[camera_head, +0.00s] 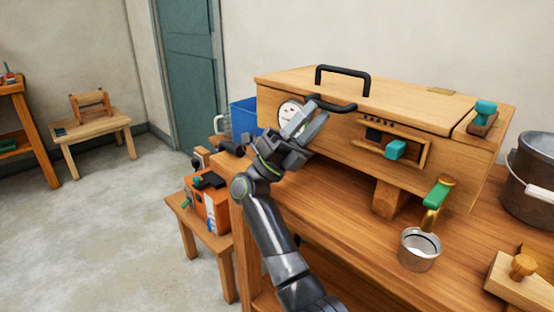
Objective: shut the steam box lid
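The steam box (345,143) is a long wooden box on the workbench, with a round white dial on its front. Its wooden lid (410,98) lies flat over the top, with no clear gap at the front edge. A black bar handle (343,68) stands up from the lid. My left gripper is not in view.
A dark bucket (530,180) is at the right. A blue bin (243,115) and an orange toolbox (208,207) are left of the bench.

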